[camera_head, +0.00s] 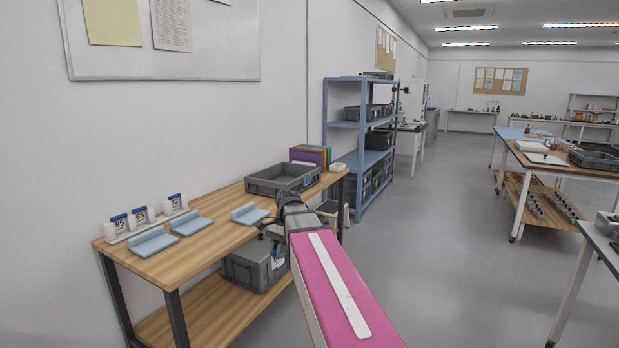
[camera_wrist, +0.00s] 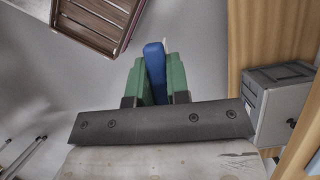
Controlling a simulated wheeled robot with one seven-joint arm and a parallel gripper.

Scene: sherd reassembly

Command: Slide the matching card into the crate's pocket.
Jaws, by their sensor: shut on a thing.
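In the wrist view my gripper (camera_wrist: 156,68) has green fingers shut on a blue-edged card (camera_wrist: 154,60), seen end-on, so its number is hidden. In the head view my gripper is mostly hidden by my own arm, in front of the bench's right part. A grey crate (camera_head: 240,272) stands on the bench's lower shelf, near and below my gripper. A grey crate also shows at right in the wrist view (camera_wrist: 277,108), apart from the card. I cannot make out its pocket. Another grey crate (camera_head: 262,188) with a blue mark sits on the bench top.
A white rack (camera_head: 146,230) at the bench's left holds cards marked 95 (camera_head: 119,225), 65 (camera_head: 140,216) and 72 (camera_head: 174,203). Light blue stands (camera_head: 190,225) lie on the wooden bench top (camera_head: 222,240). A blue shelving unit (camera_head: 343,124) stands behind.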

